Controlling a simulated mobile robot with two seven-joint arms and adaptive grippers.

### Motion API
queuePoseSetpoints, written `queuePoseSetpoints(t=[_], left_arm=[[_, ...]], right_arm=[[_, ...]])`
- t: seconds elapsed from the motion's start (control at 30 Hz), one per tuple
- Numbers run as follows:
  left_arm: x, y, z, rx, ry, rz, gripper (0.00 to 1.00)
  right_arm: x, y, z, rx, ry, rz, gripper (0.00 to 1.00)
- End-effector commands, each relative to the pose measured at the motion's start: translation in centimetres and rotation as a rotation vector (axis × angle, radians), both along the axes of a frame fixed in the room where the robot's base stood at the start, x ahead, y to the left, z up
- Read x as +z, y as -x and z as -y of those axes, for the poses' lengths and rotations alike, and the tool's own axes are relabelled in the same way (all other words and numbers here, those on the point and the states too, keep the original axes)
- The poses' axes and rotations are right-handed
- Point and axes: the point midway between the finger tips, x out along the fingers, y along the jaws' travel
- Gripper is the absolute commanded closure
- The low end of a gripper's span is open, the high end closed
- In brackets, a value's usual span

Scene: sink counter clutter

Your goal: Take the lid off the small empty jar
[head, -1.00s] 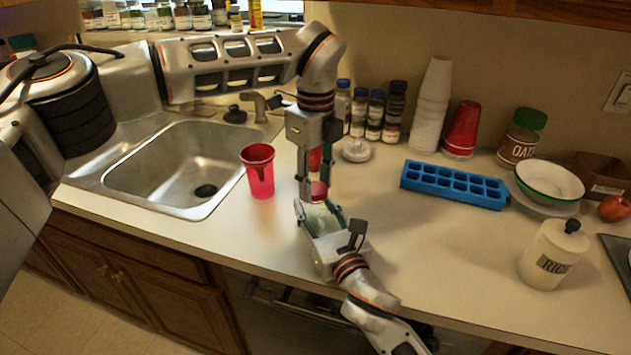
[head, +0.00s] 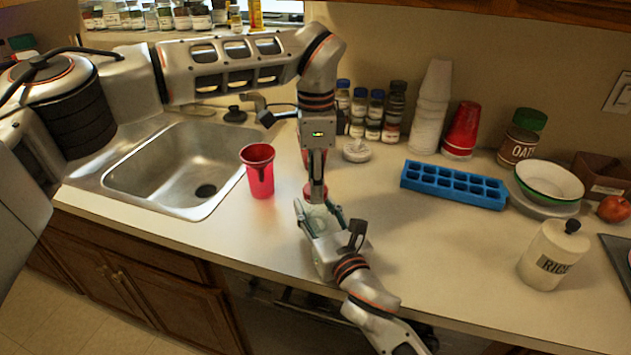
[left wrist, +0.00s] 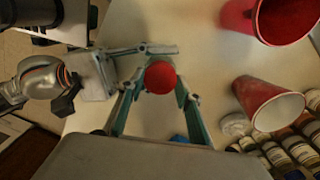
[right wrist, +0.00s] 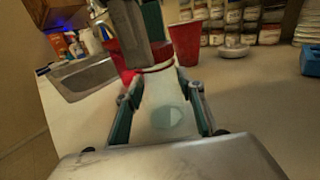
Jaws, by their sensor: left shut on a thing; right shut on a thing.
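The small clear jar (right wrist: 165,105) looks empty and stands upright on the counter in the right wrist view. My right gripper (head: 319,212) is shut on its body from the front. The red lid (left wrist: 160,77) is at the jar's mouth; I cannot tell whether it is loose. My left gripper (head: 316,188) points down from above and is shut on the lid, which shows between its fingertips in the left wrist view. In the head view the grippers hide most of the jar and part of the lid.
A red cup (head: 259,172) stands left of the jar by the sink (head: 170,165). Another red cup (right wrist: 186,42) stands behind my left gripper. A blue ice tray (head: 453,186) and rice jar (head: 552,255) are to the right. The counter just right of the jar is clear.

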Motion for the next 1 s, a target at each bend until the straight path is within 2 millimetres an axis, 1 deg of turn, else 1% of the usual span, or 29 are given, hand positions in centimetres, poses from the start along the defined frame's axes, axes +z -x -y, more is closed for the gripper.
queuePoseSetpoints(t=[0.27, 1.0], left_arm=[[0.2, 0.0, 0.0, -0.001, 0.000, 0.001, 0.92], [2.2, 0.0, 0.0, -0.001, 0.000, 0.001, 0.92]], right_arm=[[-0.1, 0.0, 0.0, 0.000, 0.000, -0.001, 1.00], [-0.1, 0.0, 0.0, 0.000, 0.000, -0.001, 1.00]])
